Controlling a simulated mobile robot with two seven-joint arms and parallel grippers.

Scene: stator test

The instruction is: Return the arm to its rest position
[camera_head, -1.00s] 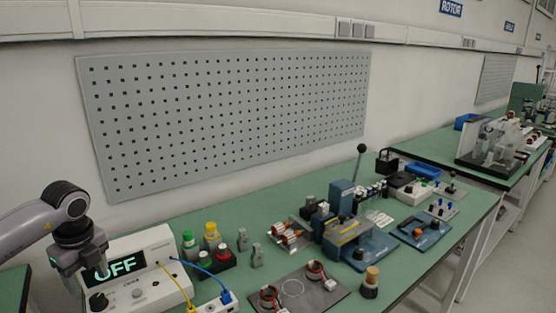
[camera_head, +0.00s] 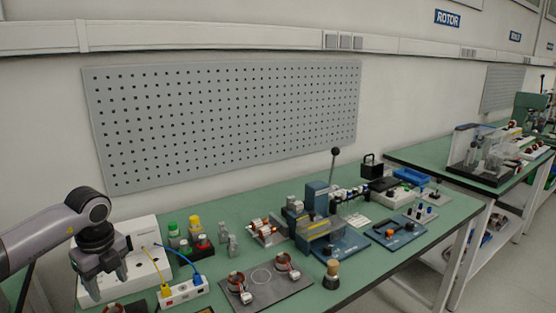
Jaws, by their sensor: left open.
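My left arm comes in from the left edge. Its gripper (camera_head: 106,282) points down with the fingers apart and nothing visible between them. It hangs in front of the white tester box (camera_head: 138,232) and hides the box's display. I cannot tell how far the fingers are from the box or the bench. My right gripper is out of view.
Yellow and blue leads run to a white socket block (camera_head: 186,291). Green and yellow caps (camera_head: 194,222) stand behind. A dark plate (camera_head: 264,294) carries copper-wound parts. A blue press (camera_head: 318,205) with an upright lever stands on the green bench (camera_head: 262,205).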

